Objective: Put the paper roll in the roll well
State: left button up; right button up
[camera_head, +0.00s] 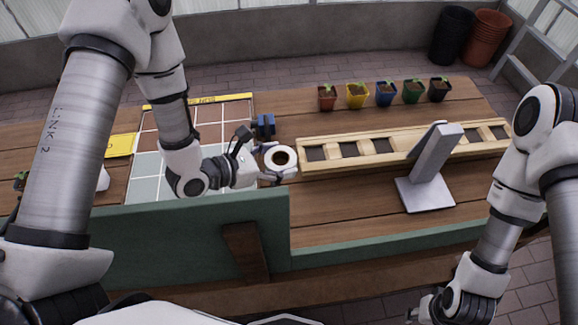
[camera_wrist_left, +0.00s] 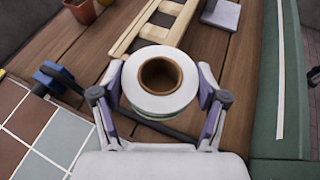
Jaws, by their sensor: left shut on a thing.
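The white paper roll (camera_head: 292,164) with a brown core is between the fingers of my left gripper (camera_head: 263,160), over the table beside the left end of the wooden frame. In the left wrist view the roll (camera_wrist_left: 131,84) faces the camera end-on, with a finger pressed on each side. A grey device (camera_head: 435,165) on a flat grey base stands upright on the table to the right. I cannot make out which opening is the roll well. My right gripper (camera_head: 428,311) is partly visible at the bottom edge, low and away from the roll; its fingers are unclear.
A wooden frame (camera_head: 310,166) with dark square openings runs behind the grey device. Several potted seedlings (camera_head: 357,97) stand behind it. A tiled tray (camera_head: 222,112) and a blue clamp-like object (camera_head: 264,124) lie left. A green panel (camera_head: 180,240) rises at the front. Bare table shows at the centre.

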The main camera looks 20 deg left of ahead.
pick_arm(q)
jog(key=p, duration=0.1)
send_near(304, 181)
jog(key=r, duration=0.2)
jog(key=w+r, duration=0.1)
jog(key=r, duration=0.1)
jog(key=shift+w+d, duration=0.1)
jog(key=shift+d, duration=0.05)
notch_tip(304, 181, down, 3)
jog(key=shift+d+f+p, duration=0.15)
jog(key=shift+f+p, duration=0.05)
jog(key=shift+p, duration=0.1)
jog(key=w+d, duration=0.1)
jog(key=w+d+p, duration=0.1)
jog(key=shift+w+d+f, duration=0.1)
jog(key=shift+d+f, duration=0.15)
jog(key=shift+d, duration=0.1)
jog(key=shift+w+d, duration=0.25)
jog(key=shift+w, duration=0.05)
jog(key=w+d+p, duration=0.2)
jog(key=shift+w+d+f, duration=0.2)
jog(key=shift+w+d, duration=0.1)
jog(key=shift+d, duration=0.05)
jog(key=shift+f, duration=0.5)
pick_arm(e)
jog(key=r, duration=0.4)
jog(key=shift+w+a+r, duration=0.25)
jog(key=shift+a+r, duration=0.15)
